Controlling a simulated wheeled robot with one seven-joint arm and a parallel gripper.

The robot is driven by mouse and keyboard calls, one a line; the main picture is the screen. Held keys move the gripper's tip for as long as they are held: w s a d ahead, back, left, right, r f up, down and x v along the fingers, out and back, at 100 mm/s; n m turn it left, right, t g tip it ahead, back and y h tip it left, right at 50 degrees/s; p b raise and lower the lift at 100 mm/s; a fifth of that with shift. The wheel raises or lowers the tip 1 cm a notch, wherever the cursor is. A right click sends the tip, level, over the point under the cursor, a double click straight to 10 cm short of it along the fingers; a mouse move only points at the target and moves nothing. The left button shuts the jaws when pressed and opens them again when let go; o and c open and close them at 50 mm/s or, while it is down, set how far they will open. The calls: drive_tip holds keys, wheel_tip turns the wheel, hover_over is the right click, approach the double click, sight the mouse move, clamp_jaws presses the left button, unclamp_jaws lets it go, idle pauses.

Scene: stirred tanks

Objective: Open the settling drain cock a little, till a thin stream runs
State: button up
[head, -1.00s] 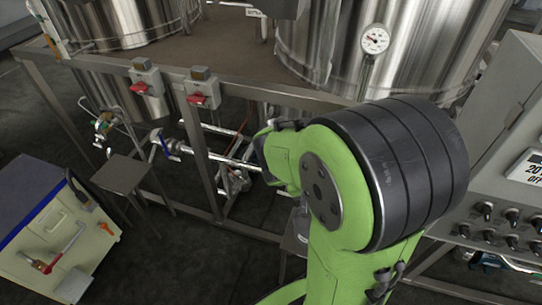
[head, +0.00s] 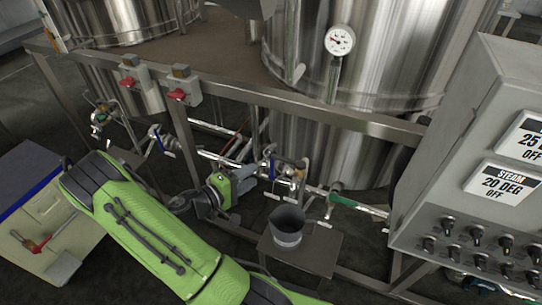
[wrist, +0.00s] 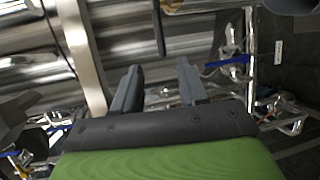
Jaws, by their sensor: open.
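My gripper (wrist: 158,67) is open in the wrist view, with nothing between its two dark fingers. In the head view my green wrist is by the pipework under the tanks, left of a drain fitting (head: 290,175) with a blue-handled valve (head: 268,162). A grey pail (head: 288,225) stands below this fitting on a small stand. I cannot tell for sure which valve is the settling drain cock, as no label is readable. No stream shows. A blue handle (wrist: 228,60) lies to the right of the fingers in the wrist view, apart from them.
Steel frame rails (head: 300,112) cross above the pipework. A green-handled valve (head: 335,190) sits farther right. A grey control cabinet (head: 455,180) stands at the right, a pale box with a red handle (head: 38,245) at the left. Another blue-handled valve (head: 157,138) is on the left pipe.

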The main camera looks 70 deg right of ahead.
sight(281, 160)
drive_tip(key=b+x, duration=0.2)
drive_tip(key=x, duration=1.3)
drive_tip(key=shift+s+d+f+b, duration=0.15)
drive_tip(key=shift+s+d+b, duration=0.1)
drive_tip(key=shift+b, duration=0.05)
clamp_jaws()
